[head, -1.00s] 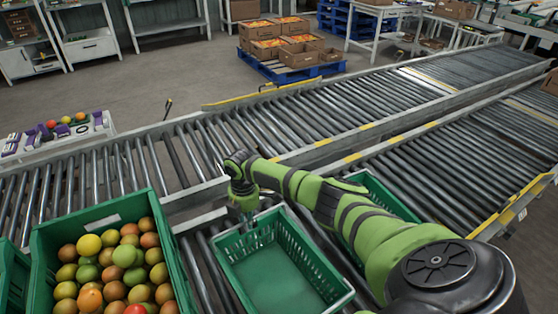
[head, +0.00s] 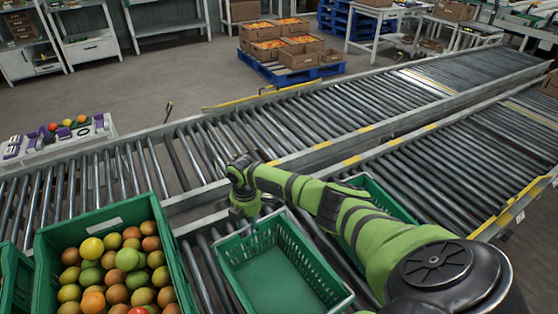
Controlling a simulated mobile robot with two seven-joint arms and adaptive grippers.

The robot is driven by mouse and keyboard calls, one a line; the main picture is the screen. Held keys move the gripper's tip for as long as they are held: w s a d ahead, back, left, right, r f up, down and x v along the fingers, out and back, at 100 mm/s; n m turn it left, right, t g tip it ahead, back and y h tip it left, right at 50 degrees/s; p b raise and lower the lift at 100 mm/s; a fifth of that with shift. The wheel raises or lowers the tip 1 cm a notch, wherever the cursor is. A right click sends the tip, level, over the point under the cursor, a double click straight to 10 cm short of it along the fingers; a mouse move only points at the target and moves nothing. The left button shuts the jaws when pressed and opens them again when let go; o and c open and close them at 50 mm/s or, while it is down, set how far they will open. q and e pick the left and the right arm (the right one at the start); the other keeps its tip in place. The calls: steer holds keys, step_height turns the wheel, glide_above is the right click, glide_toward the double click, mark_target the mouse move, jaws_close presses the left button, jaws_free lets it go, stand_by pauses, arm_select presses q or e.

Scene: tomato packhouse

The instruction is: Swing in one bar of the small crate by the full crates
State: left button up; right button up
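The small crate (head: 318,262) is green, open-topped and empty inside, with slotted walls. It stands on rollers at the bottom middle of the head view. Pale strips run along its rim; I cannot tell clearly which are its bars or how they are set. The full crate (head: 182,262), green and heaped with red, orange and green tomatoes, stands to its left. My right gripper (head: 245,212) points down at the small crate's far left corner, at about rim height. Its fingers are small and partly hidden, so I cannot tell whether it touches the rim. My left gripper is out of view.
Another green crate (head: 385,196) stands partly hidden behind my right arm. Part of a further green crate (head: 14,285) shows at the left edge. Roller conveyors (head: 330,122) with yellow-marked rails run behind. Cartons (head: 298,56) on a blue pallet (head: 277,72) stand beyond.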

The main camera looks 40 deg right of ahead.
stand_by(0.4)
step_height(320, 180, up, 6)
steer(key=p, duration=0.6)
